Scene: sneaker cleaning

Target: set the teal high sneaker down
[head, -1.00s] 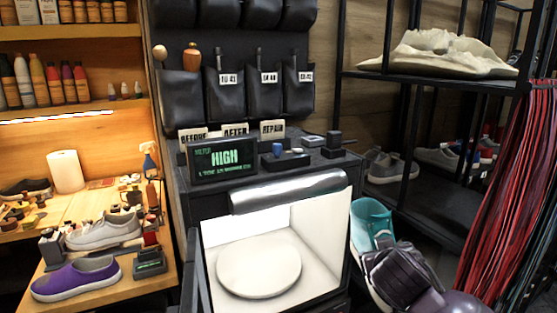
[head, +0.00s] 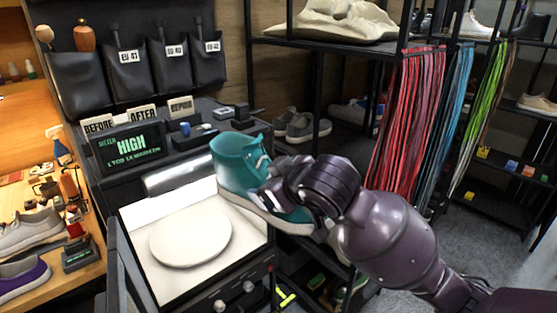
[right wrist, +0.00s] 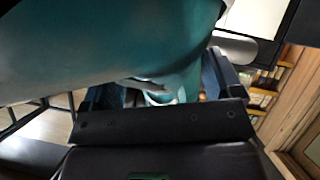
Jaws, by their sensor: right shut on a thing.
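The teal high sneaker (head: 238,162) is held in the air at the right edge of the white photo box, toe tilted down to the right. My right gripper (head: 270,193) is shut on it near the laces, and the arm reaches in from the lower right. In the right wrist view the sneaker (right wrist: 150,50) fills the top of the picture, close against the gripper. The white round turntable (head: 190,237) inside the photo box (head: 145,215) is bare. My left gripper is not in view.
A display reading HIGH (head: 130,147) stands on the cabinet behind the box. A black shelf rack (head: 320,80) with shoes stands at the back right, with red laces (head: 405,125) hanging from it. A purple shoe (head: 22,282) lies on the left bench.

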